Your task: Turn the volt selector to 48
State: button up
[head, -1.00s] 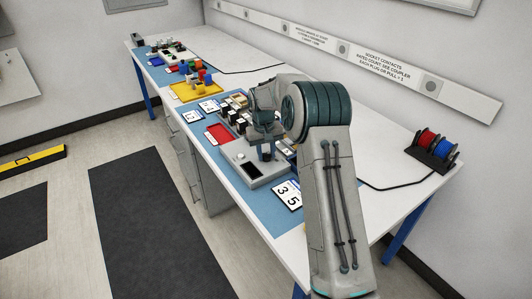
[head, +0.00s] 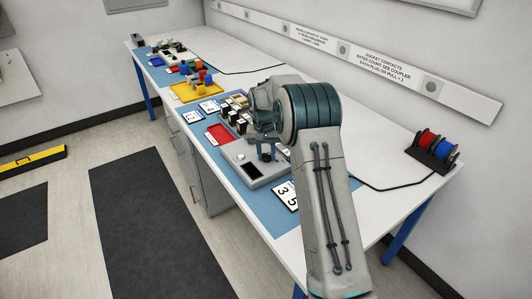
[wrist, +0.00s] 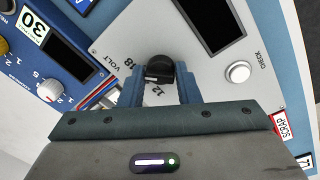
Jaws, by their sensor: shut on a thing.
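The volt selector is a black round knob (wrist: 161,67) on a light grey panel (wrist: 120,30) marked VOLT. In the wrist view a pale mark shows on its lower left side. Printed numbers lie to its left and below; the lower one reads 12, and the left one is partly hidden, its first digit unclear. My gripper (wrist: 160,88) is shut on the knob, one blue finger on each side. In the head view my gripper (head: 266,152) is over the grey panel box (head: 278,178), and the knob is hidden there.
A dark display (wrist: 210,22) and a white CHECK button (wrist: 238,71) share the panel. Another unit with a white knob (wrist: 50,90) stands at left in the wrist view. A red tray (head: 218,134) and number cards (head: 285,194) lie near the box.

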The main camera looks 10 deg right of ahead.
jog(key=o, duration=0.9)
jog(key=shift+a, duration=0.2)
jog(key=shift+o, duration=0.2)
jog(key=shift+d, duration=0.1)
jog(key=shift+r, duration=0.1)
notch_tip(320, 180, up, 14)
jog(key=a, duration=0.1)
jog(key=shift+w+f, duration=0.1)
jog(key=shift+f, duration=0.1)
jog(key=s+r+n+t, duration=0.1)
jog(key=s+r, duration=0.3)
jog(key=s, duration=0.6)
jog(key=s+r+t, duration=0.1)
jog(key=s+r, duration=0.2)
jog(key=s, duration=0.6)
jog(key=s+f, duration=0.2)
jog(key=s, duration=0.7)
jog(key=s+d+f+n+t+p, duration=0.1)
jog(key=s+f, duration=0.2)
jog(key=s, duration=0.7)
jog(key=shift+f+y, duration=0.25)
jog(key=shift+y, duration=0.15)
